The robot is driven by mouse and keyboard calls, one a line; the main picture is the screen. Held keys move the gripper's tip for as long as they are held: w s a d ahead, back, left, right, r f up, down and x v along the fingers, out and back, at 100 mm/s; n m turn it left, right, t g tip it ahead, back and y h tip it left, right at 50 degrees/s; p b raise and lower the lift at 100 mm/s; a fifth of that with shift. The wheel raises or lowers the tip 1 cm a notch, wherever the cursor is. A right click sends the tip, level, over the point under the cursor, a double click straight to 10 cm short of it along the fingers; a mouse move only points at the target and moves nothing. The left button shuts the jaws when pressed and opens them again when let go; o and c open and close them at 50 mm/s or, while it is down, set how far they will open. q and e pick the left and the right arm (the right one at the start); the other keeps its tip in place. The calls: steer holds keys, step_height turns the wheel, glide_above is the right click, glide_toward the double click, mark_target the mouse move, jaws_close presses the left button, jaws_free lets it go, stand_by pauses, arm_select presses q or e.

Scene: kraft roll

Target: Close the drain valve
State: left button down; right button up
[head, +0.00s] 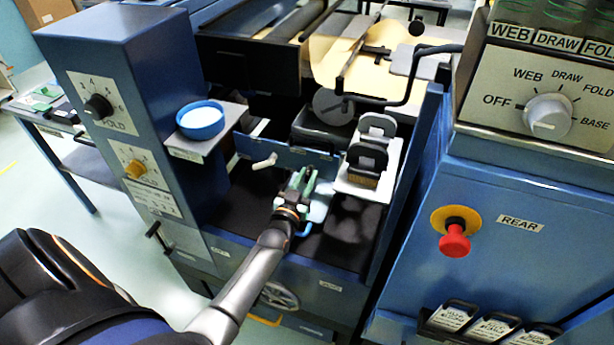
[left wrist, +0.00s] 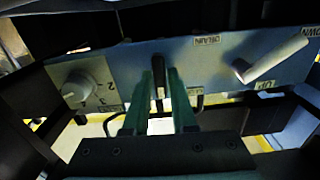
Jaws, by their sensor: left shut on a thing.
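My left gripper (head: 304,182) reaches into the machine's middle bay, its green fingers in front of a low blue panel (head: 300,158). In the left wrist view the fingers (left wrist: 160,88) are shut on a slim dark upright handle (left wrist: 158,90), which seems to be the drain valve's. A label that appears to read DRAIN (left wrist: 207,40) is on the blue panel to its right. The fingers hide part of the handle, and its exact angle is hard to tell. My right gripper is in neither view.
A white lever (left wrist: 272,58) sticks out right of the fingers in the left wrist view, a round grey knob (left wrist: 76,88) left. A blue bowl (head: 201,120) stands on a side shelf. A white block with dark handles (head: 367,165) is right of the gripper. A red stop button (head: 455,240) is farther right.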

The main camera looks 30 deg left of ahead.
arm_select(q)
steer(key=n, duration=0.4)
steer(key=shift+n, duration=0.3)
steer(key=shift+a+n, duration=0.1)
steer(key=shift+n, duration=2.4)
steer(key=c, duration=0.8)
jaws_free()
steer(key=shift+s, duration=0.1)
steer(key=v, duration=1.2)
steer(key=shift+s, duration=0.2)
